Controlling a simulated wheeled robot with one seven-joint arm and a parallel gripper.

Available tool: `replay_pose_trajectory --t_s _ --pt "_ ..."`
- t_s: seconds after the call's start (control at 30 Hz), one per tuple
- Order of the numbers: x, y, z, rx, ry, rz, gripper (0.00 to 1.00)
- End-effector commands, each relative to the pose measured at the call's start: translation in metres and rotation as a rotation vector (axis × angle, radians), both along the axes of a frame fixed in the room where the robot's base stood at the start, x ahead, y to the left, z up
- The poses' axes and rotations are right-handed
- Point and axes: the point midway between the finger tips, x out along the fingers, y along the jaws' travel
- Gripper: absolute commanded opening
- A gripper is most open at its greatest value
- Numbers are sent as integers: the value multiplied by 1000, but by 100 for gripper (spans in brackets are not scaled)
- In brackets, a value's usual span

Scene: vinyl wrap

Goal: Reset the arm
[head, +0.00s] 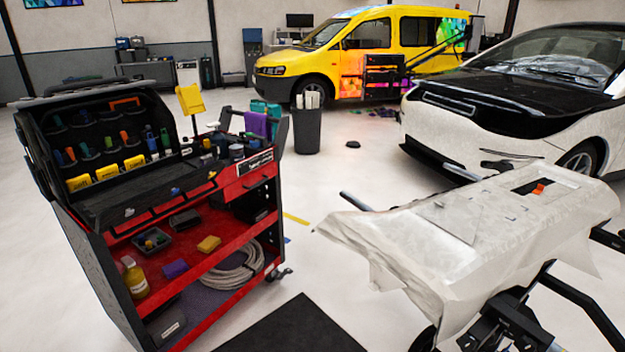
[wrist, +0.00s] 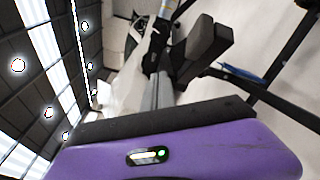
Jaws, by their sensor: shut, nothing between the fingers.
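My gripper (wrist: 157,58) shows in the wrist view, beyond a purple housing of mine with a small lit display. Its slim grey and black fingers are together with nothing between them. The wrist view is turned on its side, with the ceiling lights at the left and pale floor at the right. A dark block stands just right of the fingers; I cannot tell what it belongs to. My arm and gripper do not show in the head view.
A tool cart (head: 135,235) with red shelves stands at left. A cloth-covered work stand (head: 470,235) is at right, with a white-and-black car (head: 490,130) behind it. A bin (head: 306,130) and a yellow van (head: 345,60) stand farther back. Floor between cart and stand is mostly clear.

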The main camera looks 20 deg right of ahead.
Motion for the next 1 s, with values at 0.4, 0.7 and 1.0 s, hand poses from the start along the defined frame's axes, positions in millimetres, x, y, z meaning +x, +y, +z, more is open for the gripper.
replay_pose_trajectory --t_s 0.4,0.7,1.0 --pt "32 13 -14 130 -68 126 0" --pt "43 85 -41 647 -302 455 0" --pt "-36 176 10 1196 -607 687 0"
